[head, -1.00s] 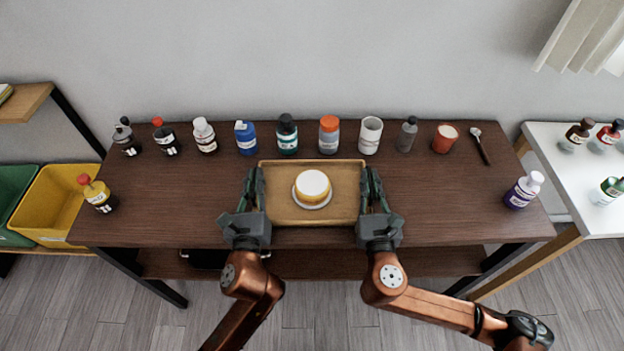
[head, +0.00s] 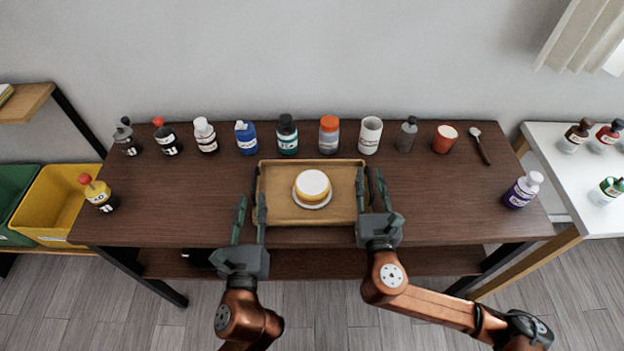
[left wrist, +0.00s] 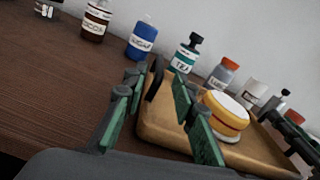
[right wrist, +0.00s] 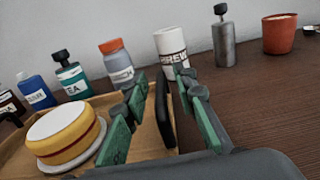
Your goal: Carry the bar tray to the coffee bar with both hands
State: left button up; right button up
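The bar tray (head: 284,217), tan with a low rim, lies on the dark wooden table, at the middle of its front part. A round yellow cake with a white top (head: 312,185) sits on a white plate on it. My left gripper (head: 251,198) is open and empty at the tray's front left; in the left wrist view the black left handle (left wrist: 154,78) stands beyond its fingertips. My right gripper (head: 372,172) is open at the tray's right side; in the right wrist view the black right handle (right wrist: 164,108) stands between its spread fingers.
A row of bottles and jars, including a blue bottle (head: 246,138) and a white canister (head: 370,136), stands behind the tray. A yellow bottle (head: 98,194) and purple bottle (head: 522,191) stand at the table's ends. Bare wood (head: 450,205) lies right of the tray.

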pick_arm(q)
jog(key=s, duration=0.3)
jog(key=shift+s, duration=0.4)
pick_arm(e)
jog(key=shift+s, duration=0.1)
jog(key=s, duration=1.1)
jog(key=shift+s+d, duration=0.2)
jog(key=shift+s, duration=0.2)
pick_arm(q)
jog(key=shift+s, duration=0.1)
